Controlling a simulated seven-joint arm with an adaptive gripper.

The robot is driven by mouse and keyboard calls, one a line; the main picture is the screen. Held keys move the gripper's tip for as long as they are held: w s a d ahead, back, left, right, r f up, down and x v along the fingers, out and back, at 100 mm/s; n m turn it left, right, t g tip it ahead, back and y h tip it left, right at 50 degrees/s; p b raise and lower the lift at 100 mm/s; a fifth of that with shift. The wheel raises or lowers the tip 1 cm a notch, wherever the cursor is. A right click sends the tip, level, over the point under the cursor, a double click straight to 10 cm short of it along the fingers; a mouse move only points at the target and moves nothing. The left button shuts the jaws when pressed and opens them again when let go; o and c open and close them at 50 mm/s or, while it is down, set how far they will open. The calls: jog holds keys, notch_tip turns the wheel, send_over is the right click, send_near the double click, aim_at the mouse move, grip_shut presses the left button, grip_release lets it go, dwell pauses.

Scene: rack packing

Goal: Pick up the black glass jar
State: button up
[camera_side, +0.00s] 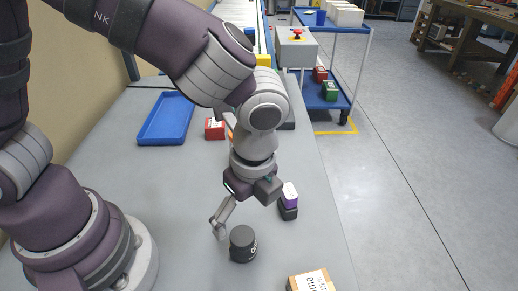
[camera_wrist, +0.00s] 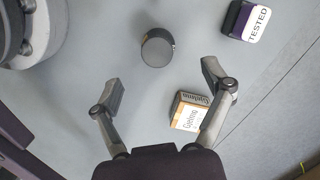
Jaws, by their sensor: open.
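The black glass jar (camera_side: 243,244) stands upright on the grey table, near the front in the side view. Its round dark lid faces up in the wrist view, where the jar (camera_wrist: 157,50) is at upper centre. My gripper (camera_wrist: 162,88) is open and empty, with its fingers spread wide. In the wrist view the jar appears beyond the fingertips, roughly midway between them and not clearly enclosed. In the side view one finger shows just behind and left of the jar; the other is mostly hidden. I cannot tell the exact height of the fingertips.
A purple, white and black block (camera_side: 289,200) stands right of the jar. A cardboard box (camera_side: 311,281) is at the table's front right, close to my right finger in the wrist view. A blue tray (camera_side: 165,119) and red box (camera_side: 215,128) lie farther back. Table at left is clear.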

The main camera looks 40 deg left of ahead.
aim_at(242, 236)
jog(key=f, duration=0.6)
jog(key=a+f, duration=0.1)
jog(key=f, duration=0.2)
jog(key=shift+s, duration=0.2)
jog(key=c, duration=1.3)
